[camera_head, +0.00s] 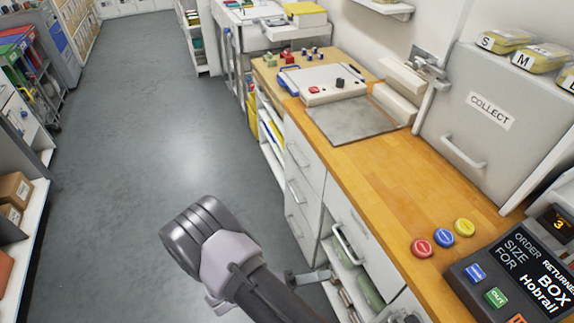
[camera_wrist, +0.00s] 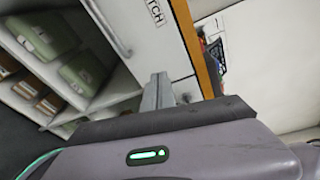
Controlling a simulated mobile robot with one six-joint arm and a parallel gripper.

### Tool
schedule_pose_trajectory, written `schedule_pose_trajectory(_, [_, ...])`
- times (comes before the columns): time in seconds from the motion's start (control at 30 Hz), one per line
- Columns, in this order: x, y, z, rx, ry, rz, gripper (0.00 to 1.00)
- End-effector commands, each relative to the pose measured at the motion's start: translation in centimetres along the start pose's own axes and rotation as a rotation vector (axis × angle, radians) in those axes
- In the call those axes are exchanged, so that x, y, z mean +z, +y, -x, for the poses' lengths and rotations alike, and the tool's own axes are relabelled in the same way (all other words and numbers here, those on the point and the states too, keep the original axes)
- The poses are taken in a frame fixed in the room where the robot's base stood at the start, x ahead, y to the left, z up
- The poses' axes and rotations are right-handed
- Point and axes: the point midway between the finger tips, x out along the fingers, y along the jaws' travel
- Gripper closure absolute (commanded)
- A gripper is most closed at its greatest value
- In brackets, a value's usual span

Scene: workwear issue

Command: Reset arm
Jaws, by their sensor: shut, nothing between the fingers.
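My gripper (camera_wrist: 158,92) shows in the wrist view as grey fingers, shut with nothing between them. They extend up from the dark wrist body, in front of a white panel (camera_wrist: 150,38) whose lettering is partly cut off. In the head view my arm reaches in from the bottom, over the floor to the left of the counter's drawers. I cannot tell from these views how far the fingers are from the cabinet front.
The wooden counter (camera_head: 400,165) carries red (camera_head: 422,247), blue (camera_head: 444,238) and yellow (camera_head: 464,227) discs and an order screen (camera_head: 520,270). A COLLECT hatch (camera_head: 490,135) stands behind. Green boxes (camera_wrist: 85,72) sit on shelves beside the panel. The grey floor (camera_head: 150,130) is clear.

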Motion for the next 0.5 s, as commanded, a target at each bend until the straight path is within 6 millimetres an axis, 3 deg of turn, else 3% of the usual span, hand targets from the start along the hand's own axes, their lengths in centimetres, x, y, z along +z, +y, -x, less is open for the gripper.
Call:
schedule_pose_trajectory(0.1, [1.3,-6.6,0.2,0.119,0.317,-0.431,1.0])
schedule_pose_trajectory(0.27, [0.6,-15.3,0.8,0.187,0.851,-1.12,1.0])
schedule_pose_trajectory(0.5, [-0.7,-25.9,3.6,0.041,1.806,-2.099,1.0])
